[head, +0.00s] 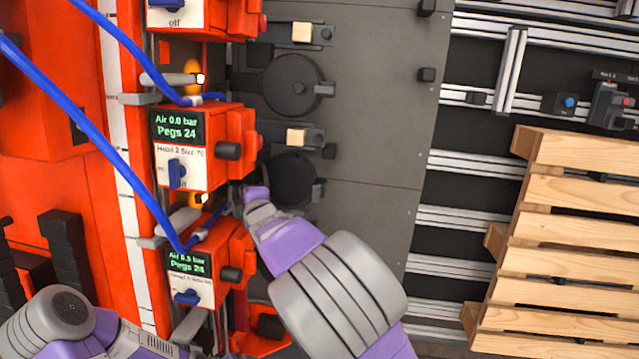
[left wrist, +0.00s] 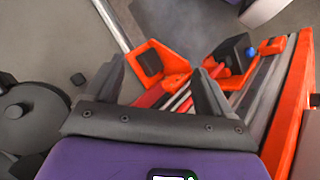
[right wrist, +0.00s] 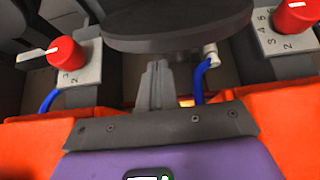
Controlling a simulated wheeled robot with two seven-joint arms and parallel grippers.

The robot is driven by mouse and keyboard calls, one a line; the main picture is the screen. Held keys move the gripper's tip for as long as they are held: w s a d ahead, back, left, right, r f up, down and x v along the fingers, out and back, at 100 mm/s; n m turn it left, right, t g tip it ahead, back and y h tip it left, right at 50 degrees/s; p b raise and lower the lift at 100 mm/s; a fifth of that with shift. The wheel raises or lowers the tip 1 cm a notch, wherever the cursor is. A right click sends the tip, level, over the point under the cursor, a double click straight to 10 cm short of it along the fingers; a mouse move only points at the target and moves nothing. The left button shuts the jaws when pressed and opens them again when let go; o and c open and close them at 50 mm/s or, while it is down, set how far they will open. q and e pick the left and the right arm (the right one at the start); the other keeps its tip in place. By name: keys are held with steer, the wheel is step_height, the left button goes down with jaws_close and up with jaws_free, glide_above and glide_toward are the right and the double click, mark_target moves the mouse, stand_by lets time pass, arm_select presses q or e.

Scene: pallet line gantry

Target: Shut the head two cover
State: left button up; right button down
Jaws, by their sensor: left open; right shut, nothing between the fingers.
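The middle orange head (head: 228,150) carries a label reading Head 2 and a screen showing Air 0.0 bar, Pegs 24. A dark round disc (head: 292,182) lies just right of its lower end, partly hidden by my right arm; I cannot tell whether it is the cover. My right gripper (head: 240,197) is shut and empty beside the lower end of this head. In the right wrist view, its fingers (right wrist: 155,85) point toward a dark round disc (right wrist: 175,28); contact is unclear. My left gripper (left wrist: 155,90) is open and empty in the left wrist view.
Another orange head (head: 205,265) sits below, showing a low air reading. Another dark disc (head: 293,84) lies higher up. Blue hoses (head: 95,135) cross the left side. Red knobs (right wrist: 66,53) flank the disc in the right wrist view. A wooden pallet (head: 570,235) stands right.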

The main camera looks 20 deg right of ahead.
steer(key=shift+s+d+f, duration=0.1)
steer(key=shift+s+d, duration=0.15)
steer(key=shift+d, duration=0.35)
steer(key=shift+s+d+f, duration=0.1)
steer(key=shift+s+d, duration=0.15)
steer(key=shift+d, duration=0.3)
steer(key=shift+s+d, duration=0.25)
steer(key=shift+d, duration=0.35)
steer(key=shift+s+d+f, duration=0.15)
steer(key=shift+d+f, duration=0.1)
steer(key=shift+d, duration=0.7)
steer(key=shift+s+d+f, duration=0.1)
steer(key=shift+d+f, duration=0.1)
steer(key=shift+d, duration=0.75)
steer(key=shift+w+d+f+b, duration=0.1)
steer(key=shift+d+f+b, duration=0.2)
steer(key=shift+d, duration=0.3)
steer(key=shift+w+d+f+b, duration=0.15)
steer(key=shift+d+b, duration=0.25)
steer(key=shift+d, duration=0.25)
steer(key=shift+w+d+f+b, duration=0.1)
steer(key=shift+d+f+b, duration=0.2)
steer(key=shift+d, duration=0.3)
